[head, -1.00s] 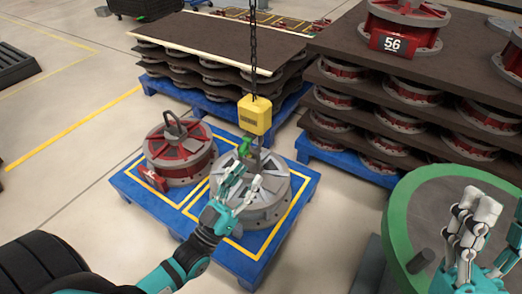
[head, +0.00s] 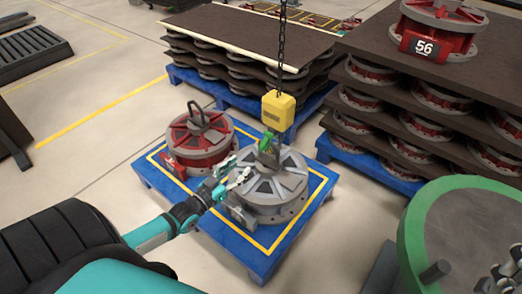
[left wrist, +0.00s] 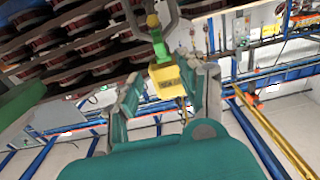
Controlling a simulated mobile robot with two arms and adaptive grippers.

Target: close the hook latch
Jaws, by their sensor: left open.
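The yellow hoist block (head: 278,110) hangs on a chain. The hook with its green latch (head: 267,141) is below it, at the top of the grey round part (head: 268,190); I cannot tell whether the latch is closed. My left gripper (head: 240,170) is open and empty, left of the hook and apart from it. In the left wrist view, the yellow block (left wrist: 166,80) and green latch (left wrist: 160,50) show beyond and between the open fingers (left wrist: 168,92). My right gripper (head: 507,272) is partly cut off at the lower right edge.
A red round part (head: 200,140) stands beside the grey one on the blue pallet (head: 258,262). Stacked parts with dark boards (head: 375,80) stand behind at right. A green-rimmed round table (head: 412,235) is at lower right.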

